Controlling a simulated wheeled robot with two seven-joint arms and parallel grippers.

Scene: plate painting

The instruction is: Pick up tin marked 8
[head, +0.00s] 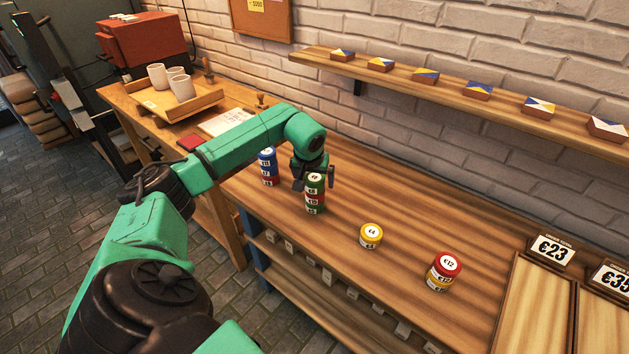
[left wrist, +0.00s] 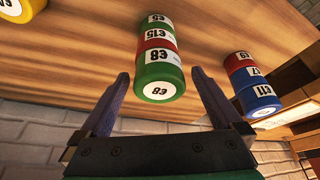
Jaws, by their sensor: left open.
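The tin marked 8 (head: 315,179) is green with a white label and tops a stack of several green and red tins on the wooden counter. In the left wrist view this green tin (left wrist: 160,80) shows its lid, with the marking upside down. My left gripper (head: 314,174) is open at the top of this stack. In the wrist view its two dark fingers stand on either side of the tin, with a gap at each side. The right gripper is not in view.
A blue and red stack (head: 268,168) stands close by at the left. A yellow tin (head: 371,236) and a red-topped stack (head: 444,272) stand to the right. Priced bays (head: 536,300) lie at the counter's right end. A wall shelf (head: 500,98) holds several small boxes.

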